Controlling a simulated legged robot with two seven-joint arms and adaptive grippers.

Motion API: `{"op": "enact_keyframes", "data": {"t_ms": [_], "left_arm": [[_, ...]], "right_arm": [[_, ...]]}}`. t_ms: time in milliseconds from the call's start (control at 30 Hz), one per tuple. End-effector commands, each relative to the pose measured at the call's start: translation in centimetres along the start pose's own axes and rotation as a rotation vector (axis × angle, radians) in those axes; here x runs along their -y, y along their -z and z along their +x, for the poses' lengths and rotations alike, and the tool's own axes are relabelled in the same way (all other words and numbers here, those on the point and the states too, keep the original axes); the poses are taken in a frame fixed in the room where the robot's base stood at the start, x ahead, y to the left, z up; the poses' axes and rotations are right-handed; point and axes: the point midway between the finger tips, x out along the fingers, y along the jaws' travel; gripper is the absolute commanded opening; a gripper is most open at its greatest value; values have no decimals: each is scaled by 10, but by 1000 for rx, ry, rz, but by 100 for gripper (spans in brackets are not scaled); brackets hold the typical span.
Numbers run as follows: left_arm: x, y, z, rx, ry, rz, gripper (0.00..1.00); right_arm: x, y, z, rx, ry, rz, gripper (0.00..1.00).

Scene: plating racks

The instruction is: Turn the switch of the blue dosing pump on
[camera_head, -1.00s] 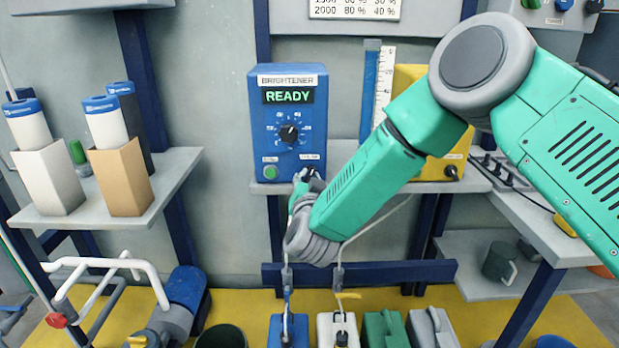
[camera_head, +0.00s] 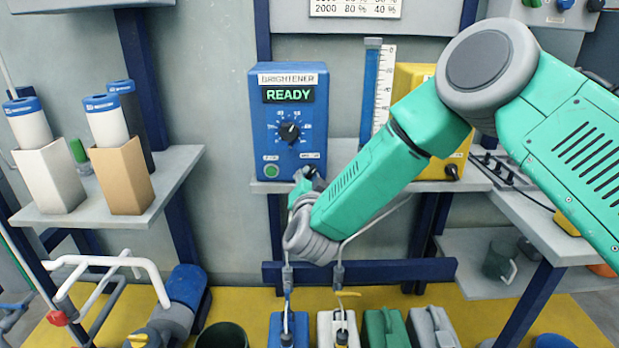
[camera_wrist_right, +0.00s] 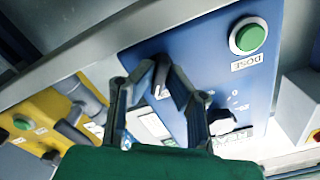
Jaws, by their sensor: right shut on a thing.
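The blue dosing pump (camera_head: 289,92) stands on the back shelf, marked BRIGHTENER, and its display (camera_head: 288,94) reads READY. A black dial (camera_head: 289,132) and a green button (camera_head: 271,171) are on its front. My right gripper (camera_head: 305,180) is at the pump's lower right front, where it hides most of the switch. In the right wrist view, the gripper (camera_wrist_right: 161,80) has its fingers around the small dark switch (camera_wrist_right: 160,72) and is shut on it. The switch's exact position is hard to tell. My left gripper is not in view.
A yellow pump (camera_head: 415,82) stands to the right, partly behind my right arm, with a clear measuring column (camera_head: 384,85) beside it. Paper-wrapped cartridges (camera_head: 122,178) stand on the left shelf. Several canisters (camera_head: 383,327) stand below on the yellow floor.

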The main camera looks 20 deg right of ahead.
Motion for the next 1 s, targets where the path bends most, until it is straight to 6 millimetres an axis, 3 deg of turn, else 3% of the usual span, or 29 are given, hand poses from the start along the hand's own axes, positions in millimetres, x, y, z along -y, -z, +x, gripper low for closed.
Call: {"op": "enact_keyframes", "data": {"t_ms": [33,67,100,467,567,1000], "left_arm": [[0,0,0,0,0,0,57],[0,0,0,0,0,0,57],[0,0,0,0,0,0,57],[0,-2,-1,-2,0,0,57],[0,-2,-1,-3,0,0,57],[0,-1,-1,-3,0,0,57]], "right_arm": [[-4,-8,-4,19,-6,-3,18],[-4,-7,-4,18,-6,-3,29],[-4,-7,-3,17,-6,-3,31],[-1,-2,-6,7,-1,-2,31],[0,-2,-18,8,-1,-2,31],[-1,-4,-104,12,-2,-5,31]]}}
